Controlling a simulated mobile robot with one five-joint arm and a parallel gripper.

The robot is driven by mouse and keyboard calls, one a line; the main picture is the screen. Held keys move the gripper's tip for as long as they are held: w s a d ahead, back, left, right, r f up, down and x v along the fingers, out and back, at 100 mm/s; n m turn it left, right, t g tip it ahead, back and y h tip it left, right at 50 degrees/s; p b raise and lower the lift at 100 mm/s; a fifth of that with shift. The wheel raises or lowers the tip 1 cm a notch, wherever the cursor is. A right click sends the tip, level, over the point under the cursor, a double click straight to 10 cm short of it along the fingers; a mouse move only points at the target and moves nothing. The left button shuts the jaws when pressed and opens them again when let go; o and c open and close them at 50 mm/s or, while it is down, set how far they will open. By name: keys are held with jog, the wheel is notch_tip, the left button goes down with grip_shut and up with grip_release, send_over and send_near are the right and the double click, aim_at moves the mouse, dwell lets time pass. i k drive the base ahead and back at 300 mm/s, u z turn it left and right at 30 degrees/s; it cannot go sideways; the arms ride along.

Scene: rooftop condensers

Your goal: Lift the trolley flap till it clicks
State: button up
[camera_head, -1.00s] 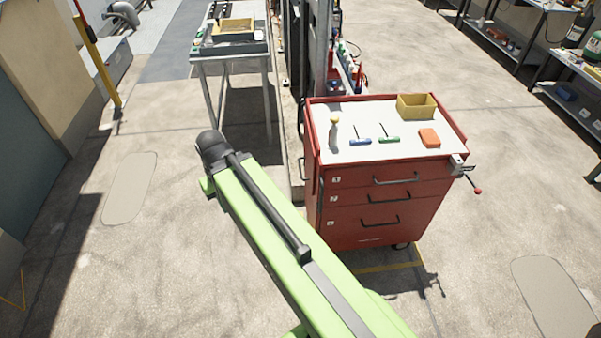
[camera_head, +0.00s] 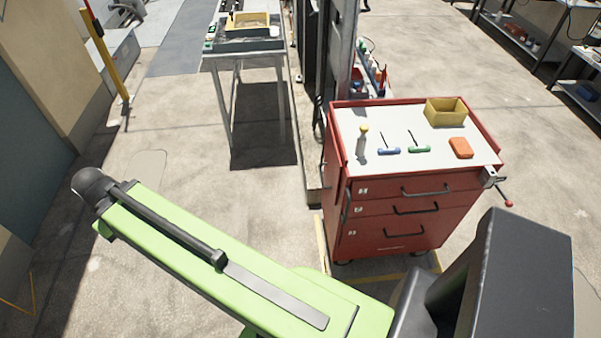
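The red trolley (camera_head: 395,222) stands right of centre, with a pale top (camera_head: 410,160) and drawers with dark handles facing me. A narrow strip of its left side (camera_head: 334,185) shows; I cannot make out a flap there or tell its position. My green arm link crosses the lower left in front of the trolley, apart from it in the picture. My gripper is not in view. A large dark part at lower right, likely mine, hides the floor there.
On the trolley top are a yellow bin (camera_head: 446,112), an orange block (camera_head: 461,148), blue (camera_head: 389,151) and green (camera_head: 419,149) T-handled tools. A vise (camera_head: 490,177) juts from the right edge. A metal table (camera_head: 243,58) stands behind left. Floor (camera_head: 180,140) left of the trolley is clear.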

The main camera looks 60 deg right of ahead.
aim_at(333, 163)
jog(key=u, duration=0.15)
jog(key=i, duration=1.15)
jog(key=z, duration=0.4)
